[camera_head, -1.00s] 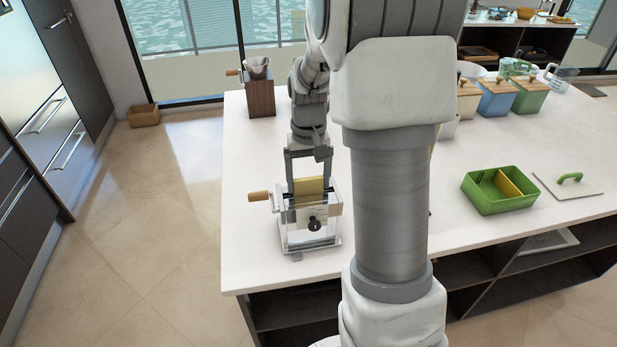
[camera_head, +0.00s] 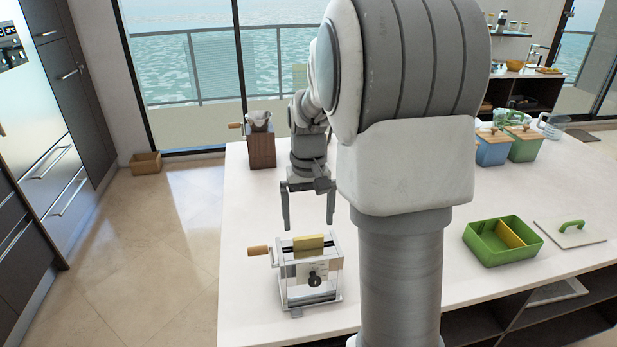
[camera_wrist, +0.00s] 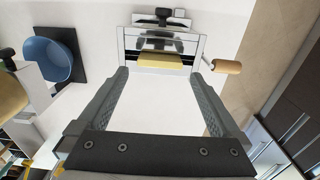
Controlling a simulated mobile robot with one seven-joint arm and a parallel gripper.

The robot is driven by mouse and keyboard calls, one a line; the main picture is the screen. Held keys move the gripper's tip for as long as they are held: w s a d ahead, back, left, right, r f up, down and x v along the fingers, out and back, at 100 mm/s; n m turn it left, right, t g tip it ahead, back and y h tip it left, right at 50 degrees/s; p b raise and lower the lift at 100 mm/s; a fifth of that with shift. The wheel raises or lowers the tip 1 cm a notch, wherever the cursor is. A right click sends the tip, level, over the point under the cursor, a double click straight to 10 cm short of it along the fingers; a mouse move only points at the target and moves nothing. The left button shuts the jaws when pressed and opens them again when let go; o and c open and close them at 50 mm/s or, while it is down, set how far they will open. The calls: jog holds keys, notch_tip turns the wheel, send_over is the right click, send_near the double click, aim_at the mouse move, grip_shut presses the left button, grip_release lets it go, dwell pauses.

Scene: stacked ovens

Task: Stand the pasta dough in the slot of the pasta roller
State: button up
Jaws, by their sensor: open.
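The yellow pasta dough (camera_head: 309,246) stands upright in the slot on top of the pasta roller (camera_head: 308,286), its upper part showing above the slot. The roller is a clear and metal machine with a wooden crank handle and a dark knob. My gripper (camera_head: 307,226) is open and empty, above and behind the dough and apart from it. In the wrist view the dough (camera_wrist: 160,61) lies across the roller (camera_wrist: 190,47), beyond my open fingertips. The dough's lower part is hidden in the roller.
A green box (camera_head: 500,243) with a yellow slab inside stands on the right of the white counter (camera_head: 400,300). Its green-handled lid (camera_head: 570,236) lies beside it. A wooden grinder (camera_head: 261,148) stands at the back left. The counter around the roller is clear.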

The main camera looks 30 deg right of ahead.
notch_tip(320, 180, up, 12)
dwell(0.3)
dwell(0.5)
jog(key=s+a+n+t, duration=0.1)
jog(key=s+a+t, duration=0.1)
jog(key=s+a, duration=0.4)
jog(key=s+a+f+n+t, duration=0.1)
jog(key=s+a, duration=0.5)
jog(key=s, duration=0.6)
jog(key=shift+s+a+f+n+t, duration=0.2)
jog(key=shift+s+n+t, duration=0.3)
jog(key=shift+t, duration=0.8)
jog(key=shift+w, duration=0.1)
